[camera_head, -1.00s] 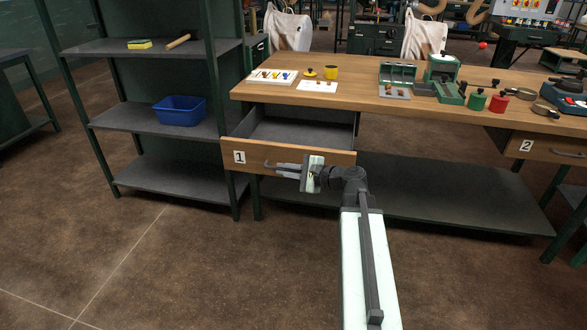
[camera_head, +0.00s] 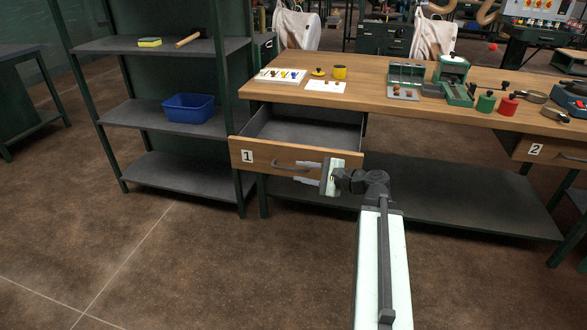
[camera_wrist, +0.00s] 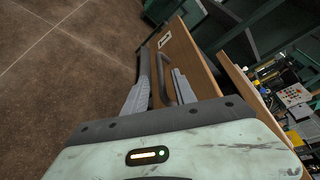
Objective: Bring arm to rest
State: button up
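My gripper (camera_head: 299,172) is in front of the open drawer marked 1 (camera_head: 262,155), at the right part of its wooden front. Its two grey fingers are spread apart and point left, toward the dark drawer handle (camera_head: 284,168). In the wrist view the fingers of my gripper (camera_wrist: 161,66) stand apart, with the curved handle (camera_wrist: 162,82) seen between them. I cannot tell whether they touch it. Nothing is held. The drawer is pulled out under the workbench, and its visible inside looks empty.
The wooden workbench (camera_head: 380,92) carries small parts, pots and green fixtures. A shelf (camera_head: 185,175) stands to its left with a blue bin (camera_head: 188,108), a sponge (camera_head: 149,42) and a hammer (camera_head: 190,38). Drawer 2 (camera_head: 555,152) is at right. The floor in front is clear.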

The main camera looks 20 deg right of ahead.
jog(key=v, duration=0.3)
dwell(0.4)
